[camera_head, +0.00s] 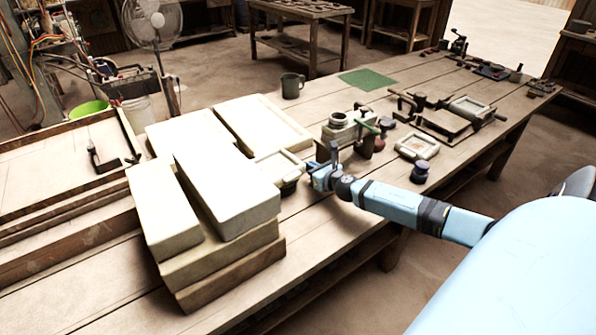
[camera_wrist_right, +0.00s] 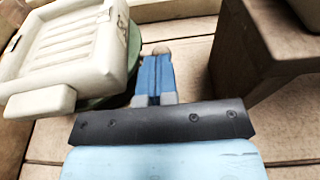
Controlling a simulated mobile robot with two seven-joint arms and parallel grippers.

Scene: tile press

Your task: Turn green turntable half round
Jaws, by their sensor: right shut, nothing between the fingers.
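The green turntable (camera_wrist_right: 118,99) shows in the right wrist view as a dark green round rim, mostly hidden under a cream tile mould (camera_wrist_right: 72,48) with a ribbed inside and a short handle. The mould (camera_head: 279,163) also shows in the head view, just left of my right gripper (camera_head: 313,167). My right gripper is shut and empty, low beside the turntable's rim. In the right wrist view its blue fingers (camera_wrist_right: 155,76) point away between the turntable and a brown wooden block (camera_wrist_right: 262,50). I cannot tell whether they touch the rim. My left gripper is out of view.
Large cream slabs (camera_head: 228,190) are stacked left of the turntable. A small press (camera_head: 347,130) stands just beyond my right gripper. A cream frame (camera_head: 417,146) and dark pot (camera_head: 420,172) lie to the right. A mug (camera_head: 292,85) and green mat (camera_head: 368,79) are farther back.

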